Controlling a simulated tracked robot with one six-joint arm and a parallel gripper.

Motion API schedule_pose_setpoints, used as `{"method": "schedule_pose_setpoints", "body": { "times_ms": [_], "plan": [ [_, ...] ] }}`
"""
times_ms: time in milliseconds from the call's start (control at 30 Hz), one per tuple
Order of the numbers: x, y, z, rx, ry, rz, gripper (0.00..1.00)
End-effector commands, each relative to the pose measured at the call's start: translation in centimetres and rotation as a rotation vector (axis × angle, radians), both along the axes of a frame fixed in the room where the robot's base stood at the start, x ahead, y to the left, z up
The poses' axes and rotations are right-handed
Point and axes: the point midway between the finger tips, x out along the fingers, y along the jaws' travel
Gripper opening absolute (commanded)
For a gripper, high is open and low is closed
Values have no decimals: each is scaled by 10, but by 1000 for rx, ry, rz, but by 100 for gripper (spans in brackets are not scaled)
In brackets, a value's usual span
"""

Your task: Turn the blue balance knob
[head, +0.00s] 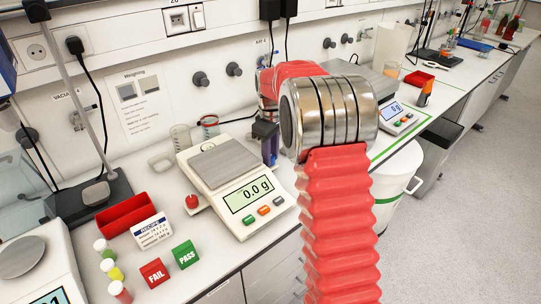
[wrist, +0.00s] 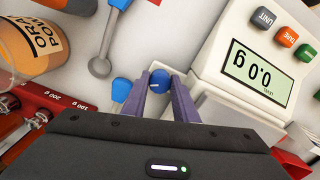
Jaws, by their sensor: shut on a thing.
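The blue balance knob (wrist: 159,80) is round with a small white mark, beside the white balance (wrist: 250,80), whose display reads 0.0 g upside down in the wrist view. My gripper (wrist: 160,90) is shut on the knob, with one purple finger on each side. In the head view my gripper (head: 269,150) points down at the right side of the near balance (head: 235,195). The knob is hidden from the head view. A red knob (head: 192,201) stands on that balance's left side.
Blue-ended fittings (wrist: 121,90) are close to my left finger. FAIL (head: 155,273) and PASS (head: 186,254) blocks stand on the near bench.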

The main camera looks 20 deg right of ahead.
Motion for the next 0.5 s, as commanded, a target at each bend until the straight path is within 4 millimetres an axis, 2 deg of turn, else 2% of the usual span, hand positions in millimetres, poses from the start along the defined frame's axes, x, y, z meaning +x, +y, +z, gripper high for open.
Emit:
{"method": "schedule_pose_setpoints", "body": {
  "times_ms": [267, 500],
  "plan": [
    [0, 0, 1, -1, -2, -119, 4],
    [0, 0, 1, -1, -2, -302, 4]
  ]
}}
